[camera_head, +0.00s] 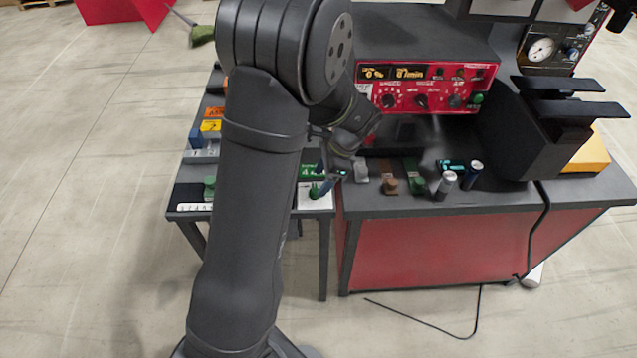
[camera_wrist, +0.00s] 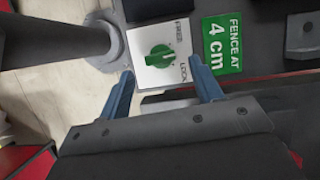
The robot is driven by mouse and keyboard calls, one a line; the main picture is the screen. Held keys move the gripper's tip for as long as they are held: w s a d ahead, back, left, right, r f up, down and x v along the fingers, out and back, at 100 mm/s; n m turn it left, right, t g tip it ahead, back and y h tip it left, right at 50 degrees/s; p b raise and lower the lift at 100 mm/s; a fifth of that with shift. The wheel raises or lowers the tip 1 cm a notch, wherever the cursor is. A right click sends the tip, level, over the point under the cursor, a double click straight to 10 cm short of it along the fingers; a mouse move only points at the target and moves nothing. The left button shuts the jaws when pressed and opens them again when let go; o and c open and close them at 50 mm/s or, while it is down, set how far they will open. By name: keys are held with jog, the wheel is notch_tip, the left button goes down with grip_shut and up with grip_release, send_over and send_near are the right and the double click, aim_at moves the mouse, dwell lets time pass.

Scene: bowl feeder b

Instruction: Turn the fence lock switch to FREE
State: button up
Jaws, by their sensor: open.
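The fence lock switch is a green knob (camera_wrist: 159,57) on a white plate (camera_wrist: 142,50) in the wrist view. The plate reads FREE at its upper right and LOCK at its lower right. I cannot tell surely which word the knob points to. My gripper (camera_wrist: 161,68) is open, its two blue fingers apart on either side of the knob's lower area, with nothing between them held. I cannot tell how far above the plate the fingertips are. In the head view my gripper (camera_head: 324,180) is over the small table's right edge, at the white plate (camera_head: 303,202).
A green "FENCE AT 4 cm" sign (camera_wrist: 222,44) lies right beside the plate. A grey round post (camera_wrist: 103,42) stands close to the left finger. In the head view, brown and green blocks (camera_head: 390,186) and cylinders (camera_head: 446,184) stand on the red bench to the right.

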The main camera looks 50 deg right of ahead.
aim_at(315, 188)
jog(key=shift+x, duration=1.5)
jog(key=shift+c, duration=0.3)
jog(key=c, duration=0.9)
jog(key=shift+n, duration=0.3)
jog(key=n, duration=0.1)
jog(key=n+g, duration=0.1)
jog(key=n, duration=0.1)
jog(key=shift+w+d+n+y, duration=0.2)
jog(key=shift+n+y, duration=0.1)
jog(key=shift+y, duration=0.1)
jog(key=shift+w+r+n+g, duration=0.1)
jog(key=shift+n+g, duration=0.9)
jog(key=shift+n, duration=0.9)
